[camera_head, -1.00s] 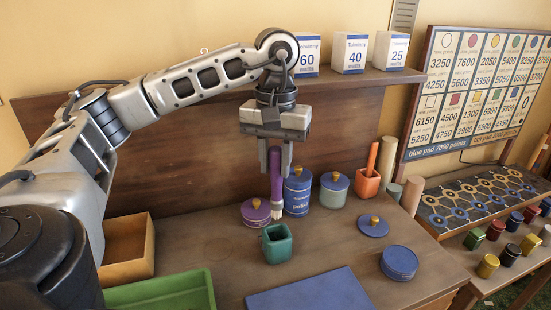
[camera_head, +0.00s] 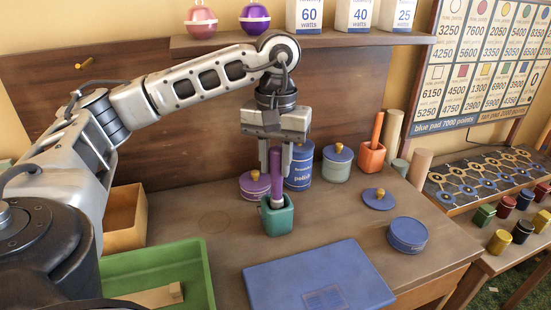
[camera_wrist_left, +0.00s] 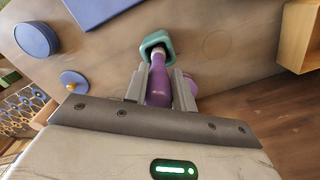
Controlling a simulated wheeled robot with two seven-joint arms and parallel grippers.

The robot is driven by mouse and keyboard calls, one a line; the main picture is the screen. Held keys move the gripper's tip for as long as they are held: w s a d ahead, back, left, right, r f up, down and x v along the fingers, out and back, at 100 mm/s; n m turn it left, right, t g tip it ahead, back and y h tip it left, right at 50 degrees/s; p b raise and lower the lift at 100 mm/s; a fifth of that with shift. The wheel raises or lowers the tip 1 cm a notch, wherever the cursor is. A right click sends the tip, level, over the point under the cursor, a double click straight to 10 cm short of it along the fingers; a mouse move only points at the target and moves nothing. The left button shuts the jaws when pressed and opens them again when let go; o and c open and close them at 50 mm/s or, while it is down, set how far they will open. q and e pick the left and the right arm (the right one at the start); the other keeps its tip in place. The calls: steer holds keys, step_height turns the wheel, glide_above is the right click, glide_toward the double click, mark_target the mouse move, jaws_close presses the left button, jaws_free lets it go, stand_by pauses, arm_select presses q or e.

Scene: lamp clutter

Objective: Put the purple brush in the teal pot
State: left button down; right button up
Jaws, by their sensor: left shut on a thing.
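The teal pot (camera_head: 278,217) stands on the table, near the middle of the head view. My left gripper (camera_head: 275,163) is shut on the purple brush (camera_head: 276,174) just above the pot. The brush is upright, handle up, with its lower end inside the pot's opening. In the left wrist view the brush (camera_wrist_left: 158,82) lies between the two fingers (camera_wrist_left: 157,90), and its far end reaches into the teal pot (camera_wrist_left: 155,41). Whether it touches the pot's bottom is hidden. My right gripper does not show.
A purple lidded tin (camera_head: 254,188), a blue polish tin (camera_head: 299,170) and a grey-green jar (camera_head: 337,163) stand close behind the pot. An orange pot (camera_head: 371,158) is farther right. A blue pad (camera_head: 317,278) and a green tray (camera_head: 160,268) lie in front.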

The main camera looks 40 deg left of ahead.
arm_select(q)
steer(key=shift+f, duration=0.15)
steer(key=shift+f+b, duration=0.55)
steer(key=shift+b, duration=0.05)
steer(key=shift+f+b, duration=0.7)
steer(key=shift+f, duration=0.1)
steer(key=c, duration=1.2)
jaws_free()
steer(key=shift+o, duration=0.2)
steer(key=shift+r, duration=0.1)
